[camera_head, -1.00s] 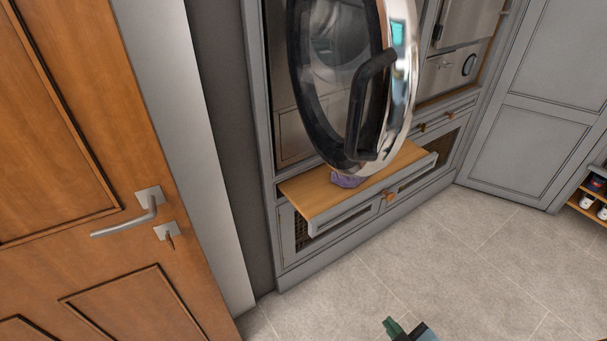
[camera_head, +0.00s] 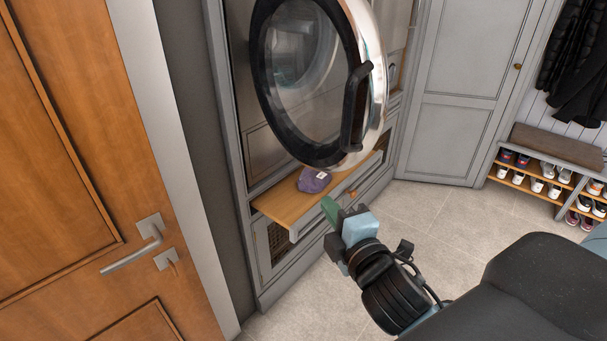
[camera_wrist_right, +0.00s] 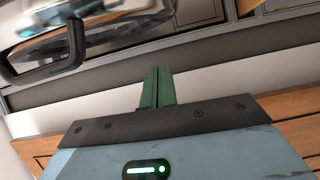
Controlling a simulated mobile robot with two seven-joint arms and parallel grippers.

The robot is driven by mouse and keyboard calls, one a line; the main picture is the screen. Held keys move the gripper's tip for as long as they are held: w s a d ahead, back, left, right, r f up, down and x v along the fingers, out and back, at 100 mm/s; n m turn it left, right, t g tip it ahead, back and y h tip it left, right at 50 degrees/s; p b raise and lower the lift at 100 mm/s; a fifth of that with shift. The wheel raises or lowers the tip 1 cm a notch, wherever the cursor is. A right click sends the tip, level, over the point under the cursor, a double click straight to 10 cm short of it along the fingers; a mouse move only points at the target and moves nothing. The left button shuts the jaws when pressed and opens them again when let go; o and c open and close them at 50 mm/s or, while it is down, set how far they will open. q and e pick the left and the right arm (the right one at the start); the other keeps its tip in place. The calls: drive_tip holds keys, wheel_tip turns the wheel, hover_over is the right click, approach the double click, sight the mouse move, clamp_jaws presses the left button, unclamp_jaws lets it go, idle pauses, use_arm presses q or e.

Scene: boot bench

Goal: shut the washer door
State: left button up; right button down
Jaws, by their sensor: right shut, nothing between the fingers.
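The washer door (camera_head: 377,45) is a round glass door with a chrome rim, swung open in front of the washer. Its black handle (camera_head: 352,108) is on the right side of the door. In the right wrist view the chrome rim (camera_wrist_right: 100,22) and the handle (camera_wrist_right: 60,68) show at the upper left. My right gripper (camera_head: 328,207) has green fingers, is shut and empty, and sits below the door handle, apart from it in the picture. In the wrist view its fingertips (camera_wrist_right: 157,72) are together. My left gripper is not in view.
A pulled-out wooden shelf (camera_head: 272,204) below the door bears a purple bundle (camera_head: 314,180). A wooden room door (camera_head: 60,170) with a lever handle stands at the left. A shoe bench (camera_head: 545,150) stands at the right. The tiled floor (camera_head: 430,215) between is clear.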

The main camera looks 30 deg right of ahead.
sight(325, 169)
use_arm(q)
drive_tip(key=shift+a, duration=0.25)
use_arm(e)
drive_tip(key=shift+a+r, duration=0.1)
drive_tip(key=shift+r, duration=0.45)
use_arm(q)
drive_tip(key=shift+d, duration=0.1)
use_arm(e)
drive_tip(key=shift+w, duration=0.1)
drive_tip(key=w+d, duration=0.1)
drive_tip(key=w, duration=0.2)
drive_tip(key=w+d, duration=0.2)
drive_tip(key=w, duration=0.2)
drive_tip(key=w+d, duration=0.2)
drive_tip(key=w, duration=0.1)
drive_tip(key=shift+w+p, duration=0.2)
drive_tip(key=shift+p, duration=0.2)
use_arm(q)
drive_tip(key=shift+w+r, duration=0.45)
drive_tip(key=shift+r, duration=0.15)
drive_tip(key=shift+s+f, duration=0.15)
use_arm(e)
drive_tip(key=shift+d+f, duration=0.15)
